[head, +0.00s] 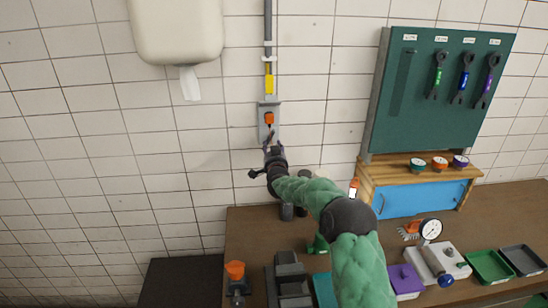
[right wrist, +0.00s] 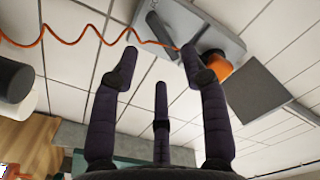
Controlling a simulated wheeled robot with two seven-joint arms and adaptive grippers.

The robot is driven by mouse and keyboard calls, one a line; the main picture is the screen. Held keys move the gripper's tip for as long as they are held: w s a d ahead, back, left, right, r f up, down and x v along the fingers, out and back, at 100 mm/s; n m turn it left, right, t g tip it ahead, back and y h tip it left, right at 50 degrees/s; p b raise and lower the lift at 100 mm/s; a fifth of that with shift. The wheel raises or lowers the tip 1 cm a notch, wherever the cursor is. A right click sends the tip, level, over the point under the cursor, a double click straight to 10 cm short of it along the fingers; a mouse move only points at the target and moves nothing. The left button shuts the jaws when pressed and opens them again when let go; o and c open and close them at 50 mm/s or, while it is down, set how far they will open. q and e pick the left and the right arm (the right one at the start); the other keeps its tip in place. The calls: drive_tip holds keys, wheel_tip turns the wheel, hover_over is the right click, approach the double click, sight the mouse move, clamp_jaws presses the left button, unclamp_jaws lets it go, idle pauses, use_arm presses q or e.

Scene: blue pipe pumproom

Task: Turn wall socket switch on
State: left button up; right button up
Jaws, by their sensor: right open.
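The wall socket (head: 269,108) is a grey plate on the white tiled wall, below a yellow-marked conduit, with an orange part (head: 269,118) on its front. In the right wrist view the grey plate (right wrist: 222,37) lies beyond my fingertips, with the orange part (right wrist: 219,70) by the right finger and a small dark cylindrical piece (right wrist: 160,29) on the plate. My right gripper (head: 268,143) is just below the socket in the head view. Its dark fingers are spread and empty in the right wrist view (right wrist: 158,58). I cannot tell whether a finger touches the socket. My left gripper is not in view.
A brown workbench (head: 250,225) runs below, with a grey vise-like block (head: 288,278), a gauge (head: 431,229) and trays. A green tool board (head: 440,100) hangs at right. An orange coiled cord (right wrist: 75,35) reaches near the fingers.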

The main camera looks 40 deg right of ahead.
drive_tip(key=shift+v, duration=2.8)
